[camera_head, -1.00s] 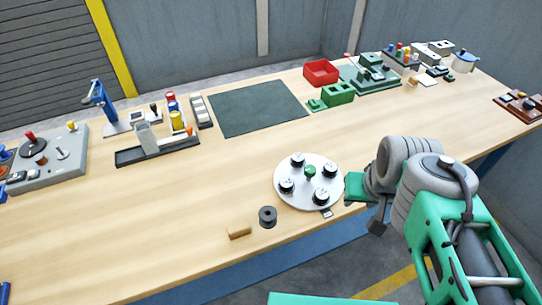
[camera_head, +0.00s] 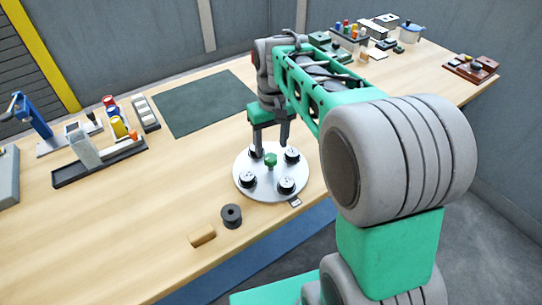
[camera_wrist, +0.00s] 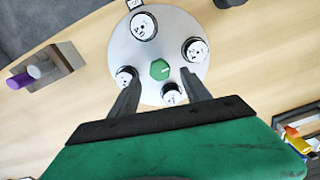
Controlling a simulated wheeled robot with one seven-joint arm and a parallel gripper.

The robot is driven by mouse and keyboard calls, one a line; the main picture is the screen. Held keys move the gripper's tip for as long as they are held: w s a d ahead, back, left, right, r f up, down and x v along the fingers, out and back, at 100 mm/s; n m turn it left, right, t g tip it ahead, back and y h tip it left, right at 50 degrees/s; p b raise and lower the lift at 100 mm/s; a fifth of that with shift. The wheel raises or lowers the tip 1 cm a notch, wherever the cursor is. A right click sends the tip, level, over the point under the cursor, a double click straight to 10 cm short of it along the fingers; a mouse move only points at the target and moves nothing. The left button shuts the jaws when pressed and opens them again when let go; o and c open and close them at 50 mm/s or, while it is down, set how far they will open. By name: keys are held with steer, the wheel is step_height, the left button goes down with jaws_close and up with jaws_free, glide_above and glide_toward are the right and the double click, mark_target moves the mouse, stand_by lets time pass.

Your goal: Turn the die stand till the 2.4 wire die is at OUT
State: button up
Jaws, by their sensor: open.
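The die stand (camera_head: 262,187) is a round pale disc on the table with several black dies with white tops around a green centre knob (camera_head: 270,160). My gripper (camera_head: 270,146) is open above the back of the disc. In the wrist view its two fingertips (camera_wrist: 157,76) stand apart, with one die (camera_wrist: 172,94) showing between them. A small tag (camera_head: 295,203) sits at the disc's front edge. The die numbers are too small to read.
A dark spool (camera_head: 231,216) and a wooden block (camera_head: 202,236) lie left of and in front of the stand. A dark green mat (camera_head: 205,102) lies behind. A grey fixture with coloured parts (camera_head: 95,155) stands at the left.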

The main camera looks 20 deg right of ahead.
mark_target(271, 157)
step_height(271, 157, down, 5)
steer(key=shift+c, duration=0.4)
jaws_close()
stand_by(0.4)
steer(key=shift+r, duration=0.1)
stand_by(0.6)
